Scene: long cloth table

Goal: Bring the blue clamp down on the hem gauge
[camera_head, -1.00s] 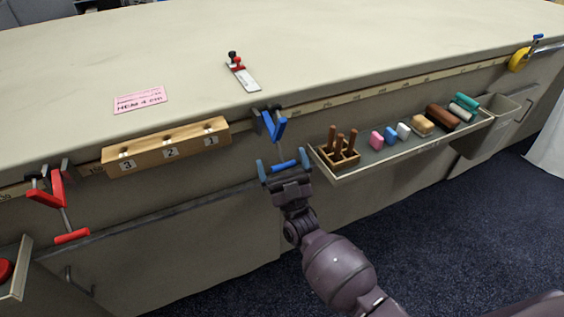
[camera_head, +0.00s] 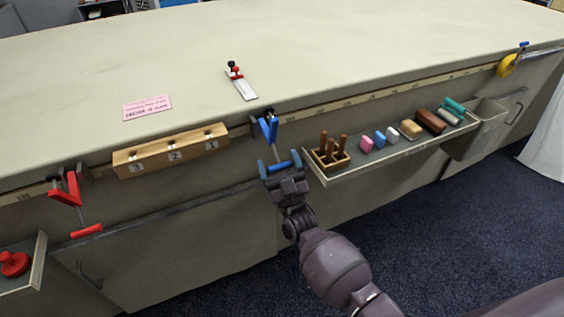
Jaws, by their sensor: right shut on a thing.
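The blue clamp (camera_head: 270,129) hangs on the front edge of the table (camera_head: 330,60), with its blue handle bar lowest. My right gripper (camera_head: 279,164) comes up from below and is shut on the clamp's handle bar. The hem gauge (camera_head: 243,86), a pale metal strip with a red and black slider, lies flat on the cloth top behind and left of the clamp, apart from it. My left gripper is not in view.
A wooden block numbered 3, 2, 1 (camera_head: 171,153) and a red clamp (camera_head: 70,192) are on the edge at left. A shelf (camera_head: 352,173) with a peg holder and several small items sits right of my gripper. A pink note (camera_head: 147,107) lies on the table; the cloth behind is clear.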

